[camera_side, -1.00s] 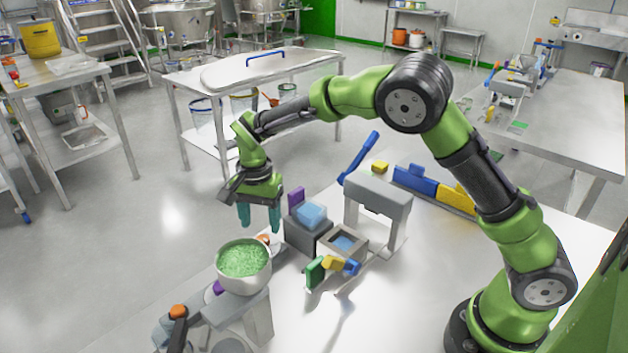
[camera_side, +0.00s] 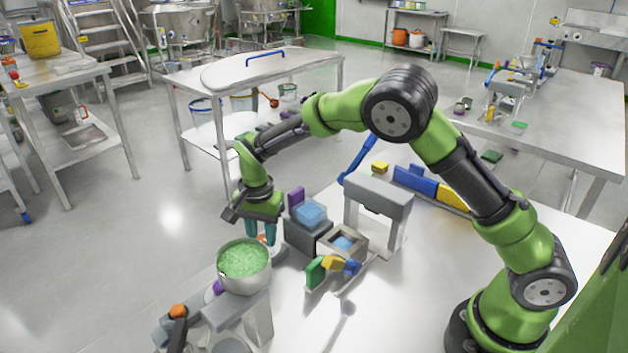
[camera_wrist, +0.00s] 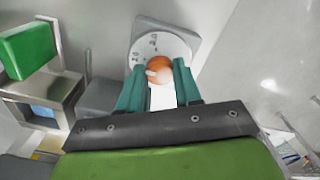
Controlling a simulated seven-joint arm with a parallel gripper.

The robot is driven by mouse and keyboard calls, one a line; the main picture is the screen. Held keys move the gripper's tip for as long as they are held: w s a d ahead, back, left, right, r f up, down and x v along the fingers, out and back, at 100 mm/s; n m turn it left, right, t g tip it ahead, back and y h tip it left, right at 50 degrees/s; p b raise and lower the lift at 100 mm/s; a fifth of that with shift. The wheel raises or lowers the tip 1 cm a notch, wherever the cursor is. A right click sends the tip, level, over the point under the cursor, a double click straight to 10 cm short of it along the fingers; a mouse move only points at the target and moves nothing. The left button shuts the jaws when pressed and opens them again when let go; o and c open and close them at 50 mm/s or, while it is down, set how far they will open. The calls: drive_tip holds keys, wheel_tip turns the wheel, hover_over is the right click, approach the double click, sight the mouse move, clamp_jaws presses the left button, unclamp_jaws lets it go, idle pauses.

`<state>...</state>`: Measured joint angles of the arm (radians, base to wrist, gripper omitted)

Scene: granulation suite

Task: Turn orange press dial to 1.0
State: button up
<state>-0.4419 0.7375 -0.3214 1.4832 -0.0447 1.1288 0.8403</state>
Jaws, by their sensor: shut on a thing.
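The orange press dial (camera_wrist: 159,69) sits on a round white scale plate (camera_wrist: 172,42) with dark marks, in the wrist view. A small pale pointer shows on the dial's left side; the scale figures are too small to read surely. My gripper (camera_wrist: 159,80) has its two teal fingers on either side of the dial, shut on it. In the side view my gripper (camera_side: 262,238) points down behind the bowl. There only a sliver of the orange dial (camera_side: 262,239) shows by the fingers, and the bowl hides much of the plate.
A metal bowl of green granules (camera_side: 243,264) stands close in front of my gripper. A grey block with a blue top (camera_side: 310,215) and a purple piece is just right. A grey press frame (camera_side: 378,195) with a blue lever stands farther right.

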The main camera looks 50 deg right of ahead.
sight(262, 238)
drive_tip(key=shift+n, duration=0.3)
drive_tip(key=n, duration=1.1)
drive_tip(key=shift+n, duration=0.3)
idle(0.6)
drive_tip(key=o, duration=1)
wheel_tip(262, 238, up, 17)
drive_tip(key=shift+f, duration=0.1)
